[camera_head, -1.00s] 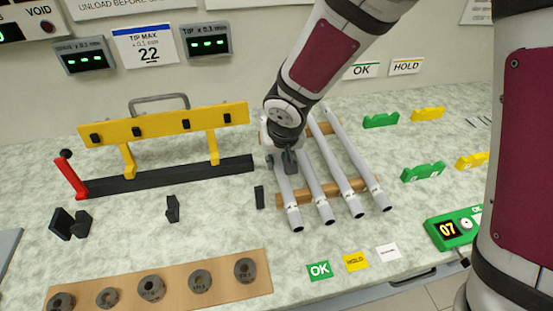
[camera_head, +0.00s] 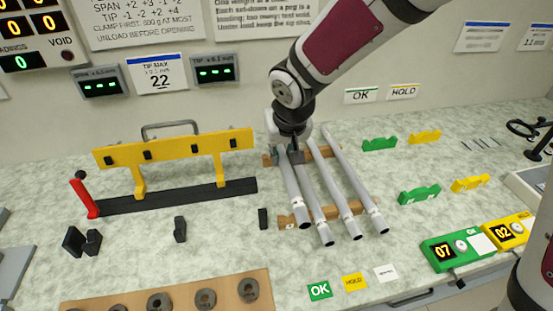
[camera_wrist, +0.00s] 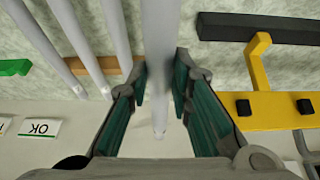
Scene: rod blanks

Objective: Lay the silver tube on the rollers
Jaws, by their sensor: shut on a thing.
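Several silver-grey tubes lie side by side on a wooden rack (camera_head: 291,222). My gripper (camera_head: 289,156) is shut around the leftmost tube (camera_head: 291,196) near its far end. This tube looks raised slightly above the rack, its near end higher than those of the neighbouring tubes (camera_head: 316,205). In the wrist view the held tube (camera_wrist: 159,40) runs between the two green-lined fingers, with the other tubes (camera_wrist: 76,50) to its left. Small black blocks (camera_head: 180,230) stand on the bench to the left; I cannot tell whether these are the rollers.
A yellow bar fixture (camera_head: 175,148) with a black base (camera_head: 175,197) and red lever (camera_head: 83,197) stands left of the rack. A board with grey rings (camera_head: 205,299) lies in front. Green (camera_head: 419,195) and yellow (camera_head: 470,184) holders stand to the right.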

